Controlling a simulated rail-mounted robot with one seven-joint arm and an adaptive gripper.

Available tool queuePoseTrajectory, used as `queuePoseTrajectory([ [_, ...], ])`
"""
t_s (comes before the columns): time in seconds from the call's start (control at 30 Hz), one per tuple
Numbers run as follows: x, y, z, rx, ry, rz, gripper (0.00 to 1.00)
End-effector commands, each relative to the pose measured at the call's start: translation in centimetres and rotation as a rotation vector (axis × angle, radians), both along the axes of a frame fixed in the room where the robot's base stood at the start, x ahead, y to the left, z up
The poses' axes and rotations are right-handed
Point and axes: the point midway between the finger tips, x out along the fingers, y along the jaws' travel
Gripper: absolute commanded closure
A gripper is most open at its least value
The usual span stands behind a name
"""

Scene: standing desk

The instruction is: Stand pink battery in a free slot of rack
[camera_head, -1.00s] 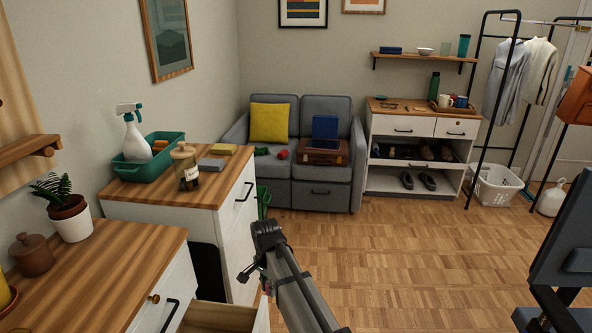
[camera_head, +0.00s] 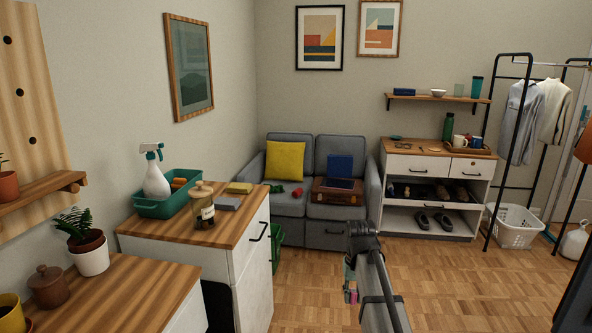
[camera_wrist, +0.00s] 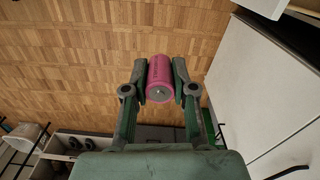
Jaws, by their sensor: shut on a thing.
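The pink battery (camera_wrist: 160,80) is a short cylinder held between the two fingers of my gripper (camera_wrist: 160,70) in the wrist view. One flat end with a grey terminal faces the wrist camera. In the head view my gripper (camera_head: 349,284) hangs over the open floor, right of the white cabinet, and a bit of the pink battery (camera_head: 352,296) shows at its fingers. The battery is clear of any surface. I cannot make out a battery rack in either view.
A wood-topped white cabinet (camera_head: 235,245) carries a teal tray (camera_head: 165,206), a spray bottle (camera_head: 154,175) and a jar (camera_head: 201,203). A nearer wooden top (camera_head: 120,295) holds a potted plant (camera_head: 88,250). A grey sofa (camera_head: 326,235) stands behind.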

Motion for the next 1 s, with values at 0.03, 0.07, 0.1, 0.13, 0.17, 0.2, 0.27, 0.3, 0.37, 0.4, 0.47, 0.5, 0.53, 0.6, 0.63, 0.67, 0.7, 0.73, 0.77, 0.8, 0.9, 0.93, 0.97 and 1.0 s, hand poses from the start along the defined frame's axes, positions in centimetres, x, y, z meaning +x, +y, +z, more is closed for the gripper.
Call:
queuePoseTrajectory([
  [0.03,-0.9,0.0,1.5,0.0,0.0,0.0,1.0],
  [0.07,-1.3,0.0,1.9,0.0,0.0,-0.001,1.0],
  [0.1,-1.9,0.0,2.5,0.0,0.0,-0.001,1.0],
  [0.13,-2.3,0.0,3.0,0.0,0.0,-0.001,1.0],
  [0.17,-2.8,0.0,3.5,0.0,0.0,-0.001,1.0],
  [0.2,-3.4,0.0,4.2,0.0,0.0,-0.001,1.0],
  [0.27,-4.4,0.0,5.3,0.0,-0.001,-0.001,1.0],
  [0.3,-5.1,0.1,6.0,0.0,-0.001,-0.001,1.0],
  [0.37,-6.1,0.0,7.0,0.0,-0.001,-0.001,1.0],
  [0.4,-6.7,0.1,7.6,0.0,0.0,-0.001,1.0],
  [0.47,-7.5,0.1,8.4,0.0,0.0,-0.001,1.0],
  [0.5,-8.0,0.1,8.9,0.0,0.0,-0.001,1.0],
  [0.53,-8.3,0.1,9.2,0.0,0.0,-0.001,1.0],
  [0.6,-9.0,0.1,9.8,0.0,0.0,-0.001,1.0],
  [0.63,-9.3,0.1,10.0,0.0,0.0,-0.001,1.0],
  [0.67,-9.5,0.1,10.2,0.0,0.0,-0.001,1.0],
  [0.7,-9.7,0.1,10.4,0.0,0.0,-0.001,1.0],
  [0.73,-9.8,0.1,10.5,0.0,0.0,-0.001,1.0],
  [0.77,-9.9,0.1,10.6,0.0,0.0,-0.001,1.0],
  [0.8,-10.1,0.1,10.7,0.0,-0.001,-0.001,1.0],
  [0.9,-10.2,0.1,10.8,0.0,-0.001,-0.001,1.0],
  [0.93,-10.2,0.1,10.8,0.0,-0.001,-0.001,1.0],
  [0.97,-10.2,0.1,11.0,0.0,-0.001,-0.001,1.0],
  [1.0,-10.1,0.1,11.3,0.0,-0.003,-0.001,1.0],
])
